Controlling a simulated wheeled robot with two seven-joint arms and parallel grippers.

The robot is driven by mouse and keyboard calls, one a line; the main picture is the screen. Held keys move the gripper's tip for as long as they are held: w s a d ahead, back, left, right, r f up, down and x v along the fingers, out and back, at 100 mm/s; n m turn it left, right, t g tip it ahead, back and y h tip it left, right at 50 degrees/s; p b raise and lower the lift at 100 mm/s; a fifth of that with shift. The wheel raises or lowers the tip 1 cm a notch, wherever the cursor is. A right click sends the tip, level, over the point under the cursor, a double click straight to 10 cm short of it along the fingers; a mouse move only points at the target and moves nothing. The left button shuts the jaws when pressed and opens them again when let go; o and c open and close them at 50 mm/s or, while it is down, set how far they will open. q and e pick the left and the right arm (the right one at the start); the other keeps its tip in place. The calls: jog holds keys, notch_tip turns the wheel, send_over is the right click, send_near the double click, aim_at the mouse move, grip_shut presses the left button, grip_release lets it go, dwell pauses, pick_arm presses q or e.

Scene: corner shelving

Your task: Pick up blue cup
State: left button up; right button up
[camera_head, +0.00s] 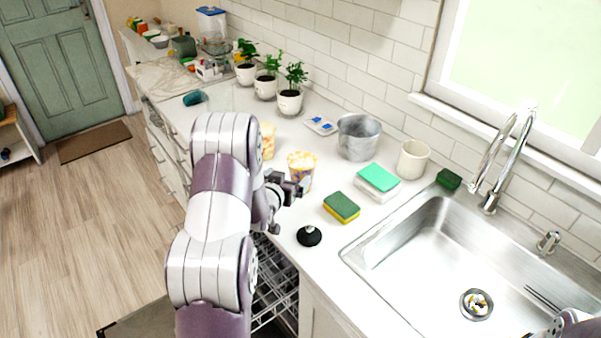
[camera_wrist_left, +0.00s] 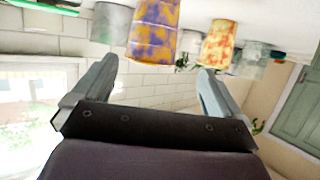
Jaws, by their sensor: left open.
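No plainly blue cup stands out. A cup patterned in yellow and blue-purple (camera_head: 301,168) stands on the white counter, and it shows large and upside down in the left wrist view (camera_wrist_left: 154,30). An orange-yellow cup (camera_head: 267,142) stands behind it and also shows in the left wrist view (camera_wrist_left: 218,45). My left gripper (camera_head: 298,188) is open and empty beside the patterned cup. In the left wrist view the open fingers (camera_wrist_left: 155,70) point towards the cups, with the patterned cup above the gap. My right gripper is not in view; part of my right arm shows at bottom right.
A grey metal pot (camera_head: 358,138), a cream mug (camera_head: 413,160), sponges (camera_head: 342,207) and a black stopper (camera_head: 309,236) stand near the sink (camera_head: 420,260). Potted plants (camera_head: 290,102) line the back. A teal item (camera_head: 194,98) lies farther left. An open dishwasher rack (camera_head: 275,285) is below.

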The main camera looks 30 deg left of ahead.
aim_at(297, 172)
pick_arm(q)
jog(key=x, duration=0.4)
jog(key=d+x, duration=0.1)
jog(key=shift+w+f+p, duration=0.1)
jog(key=shift+w+p, duration=0.3)
jog(key=shift+w, duration=0.1)
jog(key=p+x, duration=0.2)
jog(key=x, duration=0.2)
jog(key=shift+w+a, duration=0.1)
jog(key=shift+w+f, duration=0.25)
jog(key=shift+w, duration=0.05)
jog(key=shift+s+r, duration=0.1)
jog(key=shift+s, duration=0.05)
jog(key=c, duration=0.8)
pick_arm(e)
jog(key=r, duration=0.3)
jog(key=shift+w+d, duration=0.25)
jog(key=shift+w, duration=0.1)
